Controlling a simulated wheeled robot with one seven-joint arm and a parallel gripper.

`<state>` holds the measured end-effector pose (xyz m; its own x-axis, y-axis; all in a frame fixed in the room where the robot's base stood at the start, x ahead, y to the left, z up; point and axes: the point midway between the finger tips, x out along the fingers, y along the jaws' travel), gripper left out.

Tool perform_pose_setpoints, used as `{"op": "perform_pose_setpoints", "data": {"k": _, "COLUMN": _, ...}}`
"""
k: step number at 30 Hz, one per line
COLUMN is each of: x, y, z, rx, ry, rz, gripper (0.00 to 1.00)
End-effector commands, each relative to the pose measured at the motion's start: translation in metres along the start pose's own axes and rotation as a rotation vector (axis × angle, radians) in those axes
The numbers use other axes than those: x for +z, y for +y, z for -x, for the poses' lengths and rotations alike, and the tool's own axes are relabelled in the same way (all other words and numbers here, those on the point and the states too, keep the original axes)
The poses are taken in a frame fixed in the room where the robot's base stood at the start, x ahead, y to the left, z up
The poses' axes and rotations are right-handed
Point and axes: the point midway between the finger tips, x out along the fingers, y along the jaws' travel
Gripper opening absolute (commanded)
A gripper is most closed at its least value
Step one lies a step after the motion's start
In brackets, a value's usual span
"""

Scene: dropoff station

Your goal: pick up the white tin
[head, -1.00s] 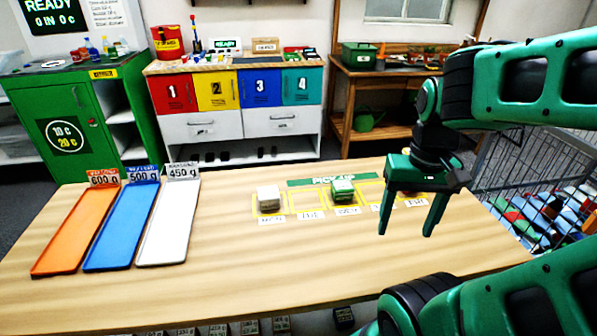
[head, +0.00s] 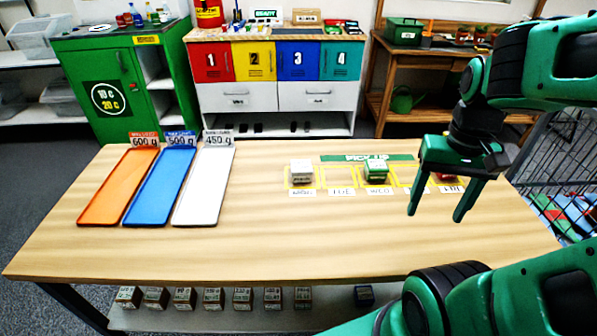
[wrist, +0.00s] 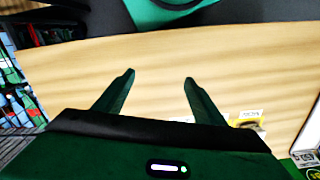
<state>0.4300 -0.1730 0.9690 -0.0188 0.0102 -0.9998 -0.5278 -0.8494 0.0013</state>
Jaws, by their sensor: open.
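The white tin (head: 301,171) sits on the leftmost marked square of the pick-up row on the wooden table (head: 300,235). It is a small pale box-like block with a label in front of it. My gripper (head: 436,218) is open and empty above the right part of the table, to the right of the tin and apart from it. The wrist view shows both fingers (wrist: 159,78) spread over bare wood, with nothing between them.
A green tin (head: 376,173) stands in the row right of the white tin. A red item (head: 446,177) is partly hidden behind my gripper. Orange (head: 118,187), blue (head: 160,187) and white (head: 204,187) trays lie at the left. A wire cart (head: 560,165) stands at the right. The table's middle front is clear.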

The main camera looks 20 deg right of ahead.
Motion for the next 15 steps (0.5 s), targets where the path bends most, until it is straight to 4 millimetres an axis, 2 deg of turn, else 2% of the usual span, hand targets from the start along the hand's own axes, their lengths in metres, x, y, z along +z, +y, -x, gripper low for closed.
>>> {"op": "perform_pose_setpoints", "data": {"k": 6, "x": 0.0, "y": 0.0, "z": 0.0, "rx": 0.0, "ry": 0.0, "rz": 0.0, "gripper": 0.64}}
{"op": "perform_pose_setpoints", "data": {"k": 8, "x": 0.0, "y": 0.0, "z": 0.0, "rx": 0.0, "ry": 0.0, "rz": -0.001, "gripper": 0.67}}
{"op": "perform_pose_setpoints", "data": {"k": 10, "x": 0.008, "y": 0.004, "z": 0.006, "rx": -0.009, "ry": 0.013, "rz": -0.01, "gripper": 0.67}}
{"op": "perform_pose_setpoints", "data": {"k": 13, "x": -0.004, "y": -0.004, "z": 0.009, "rx": -0.019, "ry": 0.018, "rz": -0.06, "gripper": 0.67}}
{"op": "perform_pose_setpoints", "data": {"k": 15, "x": -0.018, "y": -0.016, "z": 0.012, "rx": -0.031, "ry": 0.019, "rz": -0.123, "gripper": 0.67}}
